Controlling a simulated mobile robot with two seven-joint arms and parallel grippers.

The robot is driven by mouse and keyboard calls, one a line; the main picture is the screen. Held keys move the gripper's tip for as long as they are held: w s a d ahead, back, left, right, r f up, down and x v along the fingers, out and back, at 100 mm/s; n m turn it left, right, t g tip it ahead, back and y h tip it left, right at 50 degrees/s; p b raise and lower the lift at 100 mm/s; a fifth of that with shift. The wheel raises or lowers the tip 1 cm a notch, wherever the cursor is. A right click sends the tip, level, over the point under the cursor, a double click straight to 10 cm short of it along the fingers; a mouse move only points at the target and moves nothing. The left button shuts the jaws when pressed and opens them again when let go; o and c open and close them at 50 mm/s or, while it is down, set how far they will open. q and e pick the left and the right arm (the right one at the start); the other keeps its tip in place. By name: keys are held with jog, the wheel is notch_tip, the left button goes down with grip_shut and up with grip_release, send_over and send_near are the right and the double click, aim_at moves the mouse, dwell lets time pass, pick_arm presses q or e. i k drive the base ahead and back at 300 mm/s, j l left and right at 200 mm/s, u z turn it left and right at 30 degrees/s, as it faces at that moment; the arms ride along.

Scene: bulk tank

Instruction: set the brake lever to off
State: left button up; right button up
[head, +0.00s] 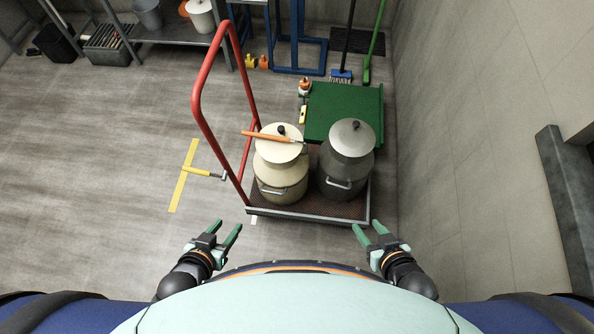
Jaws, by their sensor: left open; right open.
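A cart with a red push handle (199,98) and a dark deck with a grey rim (305,218) stands ahead of me. A short yellow-handled lever (203,173) with a grey end sticks out leftward from the cart's lower left side and looks like the brake lever. Its outer end overlaps a yellow floor stripe in the picture. I cannot read its setting. My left gripper (229,226) is open and empty, below and slightly right of the lever in the picture, apart from it. My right gripper (367,228) is open and empty near the cart's front right corner.
A cream can (281,180) and a dark grey can (345,172) stand on the cart. An orange-handled tool (268,136) lies across the cream lid. A green platform (345,110) is behind. The wall (455,150) is close on the right. Floor at left is clear.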

aim_at(195, 171)
jog(key=j+z, duration=0.15)
jog(key=z, duration=0.6)
jog(key=j+z, duration=0.4)
jog(key=k+j+z, duration=0.15)
jog(key=j+z, duration=0.25)
jog(key=k+j+z, duration=0.2)
jog(key=j, duration=0.2)
jog(key=k+j+z, duration=0.2)
jog(key=j, duration=0.2)
jog(key=k+j, duration=0.2)
jog(key=j, duration=0.2)
jog(key=k+j+z, duration=0.1)
jog(key=k+j, duration=0.15)
jog(key=j, duration=0.15)
